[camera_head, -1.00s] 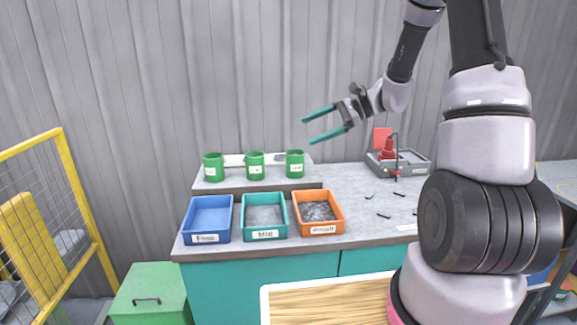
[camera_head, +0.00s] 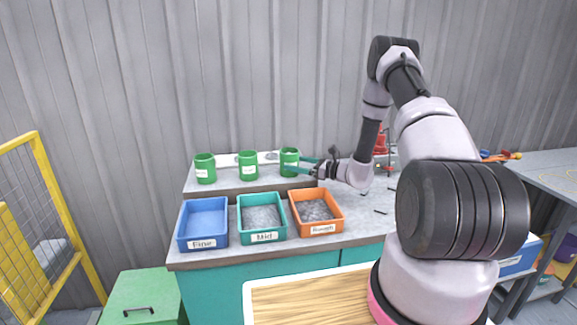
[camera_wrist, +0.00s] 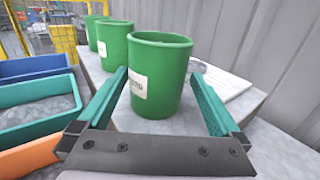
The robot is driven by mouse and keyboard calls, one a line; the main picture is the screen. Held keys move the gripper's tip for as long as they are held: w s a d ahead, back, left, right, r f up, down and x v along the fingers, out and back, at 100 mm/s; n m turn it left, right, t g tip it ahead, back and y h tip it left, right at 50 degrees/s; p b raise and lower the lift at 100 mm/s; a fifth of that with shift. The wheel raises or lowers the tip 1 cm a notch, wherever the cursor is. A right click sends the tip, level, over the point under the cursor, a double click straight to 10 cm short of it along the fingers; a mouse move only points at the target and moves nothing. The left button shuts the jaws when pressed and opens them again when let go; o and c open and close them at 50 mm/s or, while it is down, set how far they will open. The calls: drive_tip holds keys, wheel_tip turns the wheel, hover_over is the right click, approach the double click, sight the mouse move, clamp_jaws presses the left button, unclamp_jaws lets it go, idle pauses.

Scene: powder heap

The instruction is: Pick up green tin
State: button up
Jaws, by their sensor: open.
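Three green tins with white labels stand upright in a row on the raised shelf at the back of the bench. The right tin (camera_head: 289,160) stands between the teal fingers of my gripper (camera_head: 303,166). In the wrist view this near tin (camera_wrist: 160,75) sits between the two fingertips, with visible gaps, and my gripper (camera_wrist: 160,95) is open. The middle tin (camera_head: 248,166) and the left tin (camera_head: 205,169) stand further left. They also show behind the near tin in the wrist view, partly hidden.
A blue bin (camera_head: 181,238), a teal bin (camera_head: 240,228) and an orange bin (camera_head: 338,222) stand in front of the shelf. The teal and orange bins hold grey powder. A grey wall stands close behind. A white flat item (camera_wrist: 222,82) lies behind the near tin.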

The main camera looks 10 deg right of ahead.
sight(281, 161)
drive_tip(key=shift+f+x, duration=0.15)
drive_tip(key=shift+x, duration=1.45)
drive_tip(key=shift+f+x, duration=0.15)
drive_tip(key=shift+x, duration=1.4)
drive_tip(key=shift+s+a+r, duration=0.1)
drive_tip(key=c, duration=1.5)
